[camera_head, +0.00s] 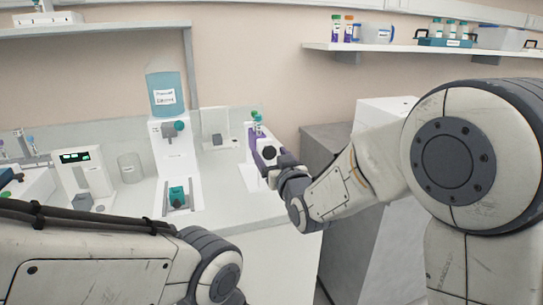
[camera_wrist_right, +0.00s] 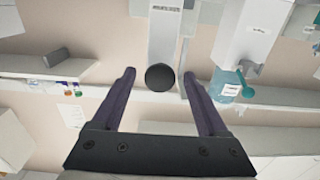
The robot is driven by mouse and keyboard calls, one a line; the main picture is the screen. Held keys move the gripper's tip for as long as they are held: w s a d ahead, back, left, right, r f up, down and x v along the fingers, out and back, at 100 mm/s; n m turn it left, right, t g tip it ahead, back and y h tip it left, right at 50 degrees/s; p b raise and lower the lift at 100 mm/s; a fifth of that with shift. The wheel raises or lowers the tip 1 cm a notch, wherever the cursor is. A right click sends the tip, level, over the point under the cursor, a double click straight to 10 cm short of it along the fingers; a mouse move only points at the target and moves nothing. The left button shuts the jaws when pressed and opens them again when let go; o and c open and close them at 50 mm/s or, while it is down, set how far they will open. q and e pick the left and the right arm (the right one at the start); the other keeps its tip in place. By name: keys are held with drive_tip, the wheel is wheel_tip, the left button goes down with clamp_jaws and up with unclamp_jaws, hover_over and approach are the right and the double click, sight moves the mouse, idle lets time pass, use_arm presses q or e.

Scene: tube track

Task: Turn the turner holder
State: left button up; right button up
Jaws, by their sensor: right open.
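The turner holder seems to be the white stand with a round black knob (camera_head: 269,152) at the right end of the white counter. A teal-capped item (camera_head: 257,122) shows at its top. In the right wrist view the black knob (camera_wrist_right: 160,77) sits on the pale body of the stand (camera_wrist_right: 163,40). My right gripper (camera_wrist_right: 158,82) is open, its two purple fingers on either side of the knob with gaps to both. Its purple fingers also show at the stand in the head view. My left arm crosses the lower left; its gripper is outside the frame.
A dispenser with a blue bottle (camera_head: 167,95) stands left of the stand, a teal-topped piece (camera_head: 177,194) at its base. A device with a green display (camera_head: 82,172) and a clear beaker (camera_head: 130,168) are farther left. Grey cabinets (camera_head: 330,150) stand to the right.

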clamp_jaws()
